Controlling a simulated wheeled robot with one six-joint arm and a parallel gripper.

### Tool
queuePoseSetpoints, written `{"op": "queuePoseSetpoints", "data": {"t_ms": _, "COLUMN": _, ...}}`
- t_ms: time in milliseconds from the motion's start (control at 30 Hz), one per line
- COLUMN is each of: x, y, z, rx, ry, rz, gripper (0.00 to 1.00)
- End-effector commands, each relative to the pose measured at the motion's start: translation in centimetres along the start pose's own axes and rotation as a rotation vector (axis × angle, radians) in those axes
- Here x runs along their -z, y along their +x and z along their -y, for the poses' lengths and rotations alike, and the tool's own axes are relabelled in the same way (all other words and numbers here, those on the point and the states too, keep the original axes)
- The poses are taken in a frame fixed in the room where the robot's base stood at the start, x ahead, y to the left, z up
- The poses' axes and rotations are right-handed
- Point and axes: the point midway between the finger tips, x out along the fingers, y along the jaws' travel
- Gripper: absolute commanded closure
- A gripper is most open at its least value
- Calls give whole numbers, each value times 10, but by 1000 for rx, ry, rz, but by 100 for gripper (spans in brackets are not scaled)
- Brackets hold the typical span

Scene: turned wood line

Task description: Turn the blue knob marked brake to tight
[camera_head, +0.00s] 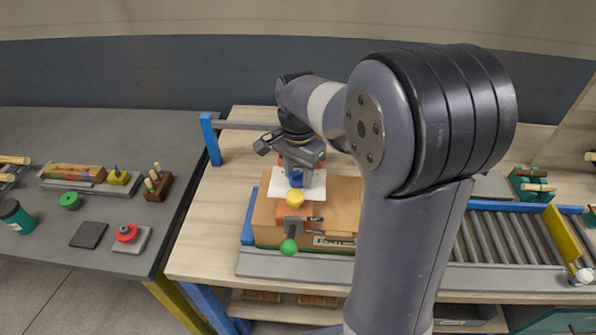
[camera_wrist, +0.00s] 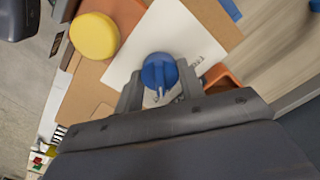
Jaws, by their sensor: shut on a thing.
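The blue knob (camera_wrist: 159,72) stands on a white marked plate (camera_wrist: 124,72) on a wooden box. In the wrist view my gripper (camera_wrist: 158,88) has one finger on each side of the knob and is shut on it. The print on the plate is too small and partly covered to read. In the head view the knob (camera_head: 296,179) shows just below my gripper (camera_head: 293,168), over the plate (camera_head: 313,192). The knob's pointer direction cannot be told clearly.
A yellow knob (camera_head: 295,198) and a green ball (camera_head: 288,247) are close in front of the blue knob. An orange part (camera_wrist: 220,76) is right of it in the wrist view. A roller conveyor (camera_head: 500,238) lies to the right; a grey bench (camera_head: 100,215) stands left.

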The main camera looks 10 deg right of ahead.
Motion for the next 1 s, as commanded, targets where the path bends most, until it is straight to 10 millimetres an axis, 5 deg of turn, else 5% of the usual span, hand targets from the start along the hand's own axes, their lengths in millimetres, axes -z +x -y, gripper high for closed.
{"op": "queuePoseSetpoints", "data": {"t_ms": 67, "x": 0, "y": -1, "z": 0, "rx": 2, "ry": 2, "rz": -2, "gripper": 86}}
{"op": "queuePoseSetpoints", "data": {"t_ms": 100, "x": 0, "y": -1, "z": 0, "rx": 2, "ry": 2, "rz": -1, "gripper": 60}}
{"op": "queuePoseSetpoints", "data": {"t_ms": 333, "x": 0, "y": 0, "z": 0, "rx": 1, "ry": 1, "rz": 0, "gripper": 41}}
{"op": "queuePoseSetpoints", "data": {"t_ms": 667, "x": 0, "y": -6, "z": 0, "rx": 2, "ry": 0, "rz": -1, "gripper": 41}}
{"op": "queuePoseSetpoints", "data": {"t_ms": 1000, "x": 1, "y": -69, "z": 1, "rx": 5, "ry": 0, "rz": -3, "gripper": 41}}
